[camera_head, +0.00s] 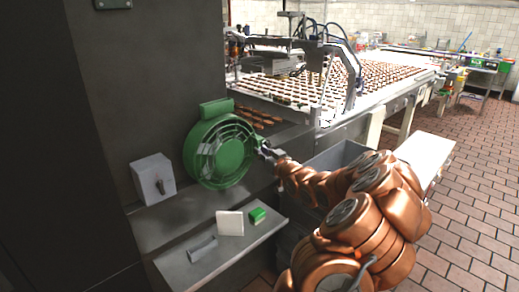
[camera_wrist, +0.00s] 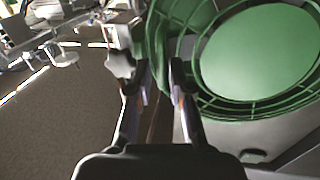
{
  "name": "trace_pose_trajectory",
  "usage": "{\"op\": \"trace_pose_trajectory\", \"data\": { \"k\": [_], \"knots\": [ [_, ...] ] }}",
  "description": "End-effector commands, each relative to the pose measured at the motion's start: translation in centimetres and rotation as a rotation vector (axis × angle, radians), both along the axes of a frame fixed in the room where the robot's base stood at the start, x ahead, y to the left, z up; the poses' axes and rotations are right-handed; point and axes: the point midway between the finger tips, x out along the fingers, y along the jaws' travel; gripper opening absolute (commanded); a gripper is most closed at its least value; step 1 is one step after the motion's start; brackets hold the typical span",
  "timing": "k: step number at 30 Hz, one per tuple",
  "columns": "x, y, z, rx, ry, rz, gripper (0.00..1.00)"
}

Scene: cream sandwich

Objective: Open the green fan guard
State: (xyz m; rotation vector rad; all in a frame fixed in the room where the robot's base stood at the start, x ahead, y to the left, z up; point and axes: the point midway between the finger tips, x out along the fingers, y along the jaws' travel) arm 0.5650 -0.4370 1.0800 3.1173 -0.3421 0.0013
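The green fan guard (camera_head: 222,150) is a round, barred cover with a solid disc in its middle. It is on the fan at the grey wall, below a green block at its top. In the wrist view the guard (camera_wrist: 262,50) fills the upper right. My gripper (camera_head: 264,150) is at the guard's right edge. In the wrist view its two fingers (camera_wrist: 153,75) stand apart, with a green edge piece of the guard between and beyond their tips. I cannot tell whether the fingers touch it. Any gap behind the guard is hard to make out.
A grey switch box (camera_head: 154,179) is left of the fan. Below, a grey shelf (camera_head: 205,262) holds a white square plate (camera_head: 230,223), a green block (camera_head: 257,215) and a grey handle (camera_head: 202,248). The conveyor (camera_head: 340,85) with sandwiches runs behind. The brick floor at right is clear.

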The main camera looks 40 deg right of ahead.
Motion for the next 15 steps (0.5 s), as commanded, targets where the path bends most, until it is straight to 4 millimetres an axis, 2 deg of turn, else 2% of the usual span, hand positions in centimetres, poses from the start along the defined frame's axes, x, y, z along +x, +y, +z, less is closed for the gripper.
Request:
{"op": "trace_pose_trajectory", "data": {
  "k": [6, 15],
  "knots": [
    [1.3, -0.1, -0.1, 0.004, 0.002, 0.002, 0.2],
    [1.5, -0.3, -0.1, 0.002, 0.002, 0.0, 0.2]
  ]
}}
